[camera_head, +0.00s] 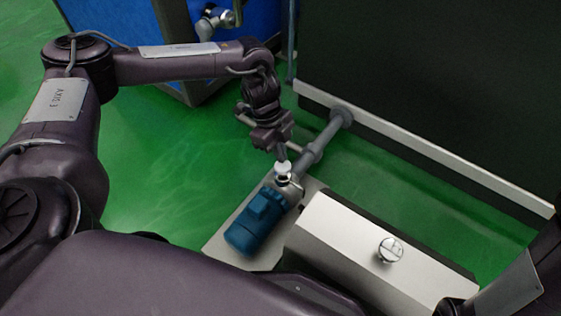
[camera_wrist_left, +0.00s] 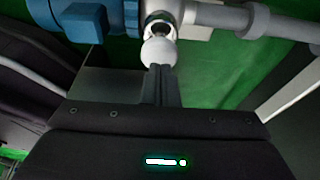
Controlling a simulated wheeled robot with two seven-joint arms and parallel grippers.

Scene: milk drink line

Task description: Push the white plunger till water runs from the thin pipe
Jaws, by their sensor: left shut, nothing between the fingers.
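The white plunger (camera_head: 283,168) is a small round white cap on top of the metal fitting at the end of the blue pump motor (camera_head: 254,222). In the left wrist view the plunger (camera_wrist_left: 158,52) is right at the tips of my fingers. My left gripper (camera_head: 282,155) is shut and empty, pointing down at the plunger from above. Its fingertips (camera_wrist_left: 160,72) look to be at or touching the cap; I cannot tell if they press it. I cannot make out the thin pipe for certain, and no running water shows. My right gripper is out of view.
A grey pipe (camera_head: 325,136) runs from the fitting to a dark wall panel (camera_head: 430,90) with a white base edge. A white box (camera_head: 340,235) with a round silver knob (camera_head: 390,250) stands beside the motor. A blue cabinet (camera_head: 172,45) is behind. Green floor is open left.

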